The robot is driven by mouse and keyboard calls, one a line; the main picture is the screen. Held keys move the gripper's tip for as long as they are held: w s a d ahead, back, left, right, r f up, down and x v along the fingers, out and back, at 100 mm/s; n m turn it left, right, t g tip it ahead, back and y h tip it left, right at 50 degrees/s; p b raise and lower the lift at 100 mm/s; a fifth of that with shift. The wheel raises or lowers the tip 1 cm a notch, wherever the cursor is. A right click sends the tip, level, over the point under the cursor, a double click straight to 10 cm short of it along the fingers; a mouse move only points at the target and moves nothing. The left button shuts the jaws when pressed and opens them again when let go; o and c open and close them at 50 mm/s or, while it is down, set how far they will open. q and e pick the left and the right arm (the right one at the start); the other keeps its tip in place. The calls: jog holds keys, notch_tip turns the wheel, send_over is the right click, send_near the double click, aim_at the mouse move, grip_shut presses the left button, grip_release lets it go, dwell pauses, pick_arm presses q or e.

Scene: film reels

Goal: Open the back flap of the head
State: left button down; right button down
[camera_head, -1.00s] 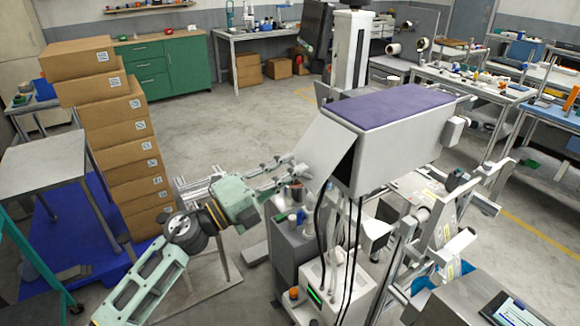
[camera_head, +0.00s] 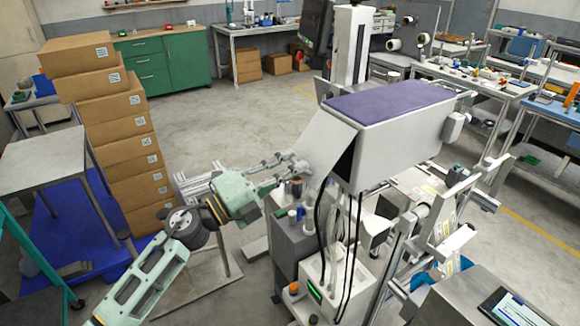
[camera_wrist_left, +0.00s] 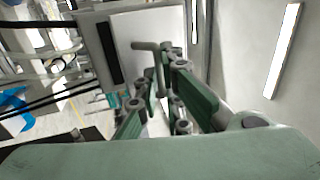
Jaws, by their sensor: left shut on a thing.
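The head (camera_head: 400,140) is a pale grey box with a purple top, set high on a machine. Its back flap (camera_head: 327,137) is a light panel at the left end, slanting outward from the top edge, with a dark gap between it and the box. In the left wrist view the flap (camera_wrist_left: 150,30) is a pale panel ahead of the fingers. My left gripper (camera_head: 291,161) is shut at the flap's lower outer edge; the gripped part is mostly hidden by the fingers. The fingers also show in the left wrist view (camera_wrist_left: 160,62). My right gripper is not in view.
Black cables (camera_head: 342,250) hang below the head, above a white box with a green display (camera_head: 314,290). Stacked cartons (camera_head: 128,140) stand at left beside a metal table (camera_head: 40,160). Workbenches (camera_head: 480,85) line the right.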

pick_arm(q)
jog(key=r+p, duration=0.2)
jog(key=s+a+r+p, duration=0.1)
jog(key=shift+a+r, duration=0.1)
jog(key=shift+r, duration=0.1)
jog(key=c, duration=2.2)
grip_release()
jog(key=v, duration=1.2)
jog(key=shift+f, duration=0.1)
